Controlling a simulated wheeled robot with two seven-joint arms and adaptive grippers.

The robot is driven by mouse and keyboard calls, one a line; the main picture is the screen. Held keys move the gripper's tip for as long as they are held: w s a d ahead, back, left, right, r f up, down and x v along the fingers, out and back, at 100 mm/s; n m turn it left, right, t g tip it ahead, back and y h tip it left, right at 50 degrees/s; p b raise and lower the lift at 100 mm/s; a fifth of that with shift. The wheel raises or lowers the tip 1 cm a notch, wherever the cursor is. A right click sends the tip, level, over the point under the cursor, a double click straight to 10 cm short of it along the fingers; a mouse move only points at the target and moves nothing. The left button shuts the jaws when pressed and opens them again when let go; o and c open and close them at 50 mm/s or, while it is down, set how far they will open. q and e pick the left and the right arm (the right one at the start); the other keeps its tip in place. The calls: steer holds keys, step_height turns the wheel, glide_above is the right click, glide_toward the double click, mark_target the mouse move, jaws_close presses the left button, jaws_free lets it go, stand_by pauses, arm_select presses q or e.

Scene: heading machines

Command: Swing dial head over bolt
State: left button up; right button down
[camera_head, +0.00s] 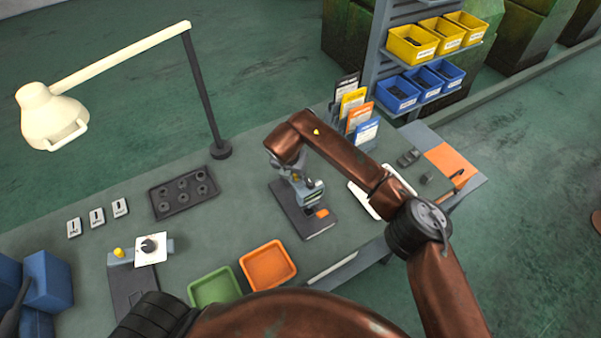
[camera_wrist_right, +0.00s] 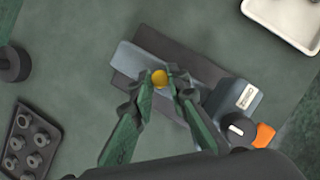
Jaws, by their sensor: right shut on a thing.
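A small bench gauge has a grey head (camera_head: 309,191) on a dark base plate (camera_head: 293,219) at the middle of the bench. In the right wrist view the grey head (camera_wrist_right: 232,104) carries a white label and a dark round part with a white line. A yellow knob (camera_wrist_right: 159,78) lies between the fingertips of my right gripper (camera_wrist_right: 159,92), which is shut on it. In the head view my right gripper (camera_head: 290,170) reaches down over the gauge, partly hidden by its arm. An orange patch (camera_wrist_right: 265,135) shows beside the head. I cannot make out a bolt. My left gripper is out of view.
A dark tray of ringed parts (camera_head: 154,207) and a lamp post (camera_head: 206,100) stand left of the gauge. Green (camera_head: 215,288) and orange (camera_head: 243,263) trays lie at the front. Another stand with a white dial plate (camera_head: 143,257) is at front left. A card rack (camera_head: 366,148) stands behind.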

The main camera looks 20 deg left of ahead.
steer(key=shift+s+a, duration=0.15)
steer(key=c, duration=2.1)
jaws_free()
steer(key=shift+o, duration=1.1)
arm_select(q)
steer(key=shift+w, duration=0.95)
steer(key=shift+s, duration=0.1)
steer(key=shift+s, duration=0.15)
arm_select(e)
steer(key=v, duration=1.2)
